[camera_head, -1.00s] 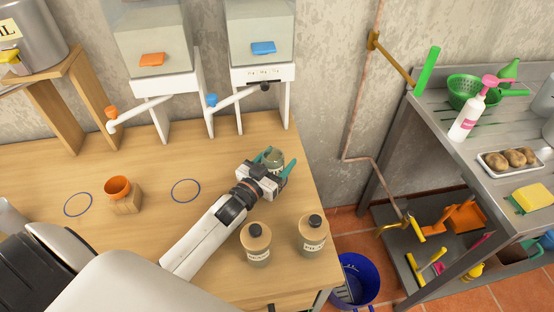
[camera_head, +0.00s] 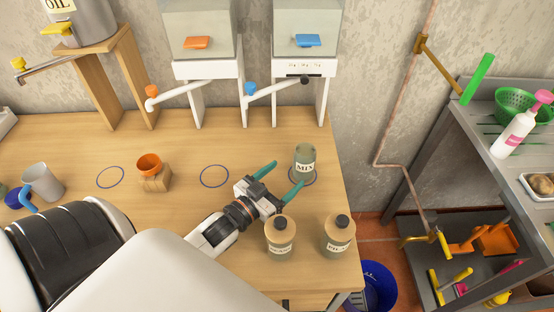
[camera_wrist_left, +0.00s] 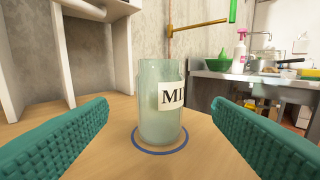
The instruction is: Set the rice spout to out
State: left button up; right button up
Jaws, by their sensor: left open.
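Two dispensers stand at the back of the table. The left one has an orange tab (camera_head: 197,43) and a white arm with an orange-capped end (camera_head: 152,91). The right one has a blue tab (camera_head: 307,40) and a white arm with a blue-capped end (camera_head: 250,89); this arm slants out to the left below a marked panel with a black knob (camera_head: 304,80). No rice label is readable. A glass jar marked MIX (camera_head: 304,164) stands upright on a blue ring. My left gripper (camera_head: 281,180) is open and empty before the jar; its teal fingers flank the jar (camera_wrist_left: 162,100) in the wrist view without touching.
Two corked-looking jars (camera_head: 280,237) (camera_head: 338,234) stand close by my left gripper at the table's front right. An orange cup (camera_head: 149,164) sits on a wooden block. A grey mug (camera_head: 43,182) is at the left. An empty blue ring (camera_head: 214,176) lies mid-table.

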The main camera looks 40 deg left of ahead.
aim_at(250, 88)
jog(key=k+j, duration=0.15)
jog(key=k, duration=0.6)
jog(key=k+j, duration=0.15)
jog(key=k, duration=0.6)
